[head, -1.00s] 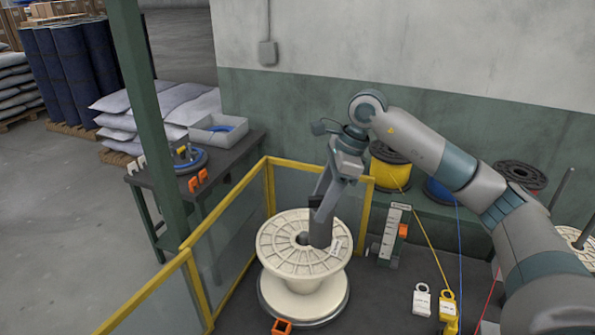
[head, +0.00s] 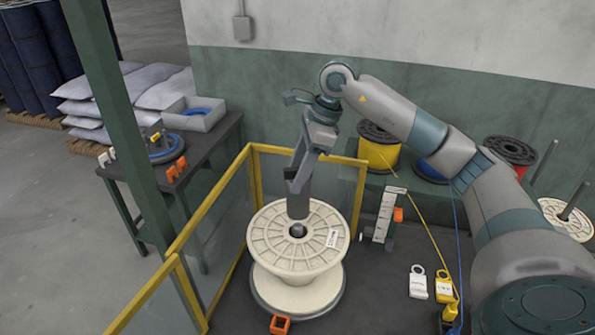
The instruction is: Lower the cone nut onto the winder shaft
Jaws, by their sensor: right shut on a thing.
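The cream spool (head: 268,248) stands upright on a dark round winder base (head: 262,307). My right gripper (head: 298,214) points down over the middle of the spool's top flange, shut on a small grey rounded piece, the cone nut (head: 297,230). The fingers hide most of it. It shows at the dark hub hole; I cannot tell whether it touches the shaft or hub. The winder shaft is not clearly visible. My left gripper is not in view.
Yellow-framed guard panels (head: 216,203) stand left of and behind the spool. A grey stand with a scale (head: 384,215) is close on the right. An orange block (head: 280,324) is in front. A yellow spool (head: 375,150) stands behind.

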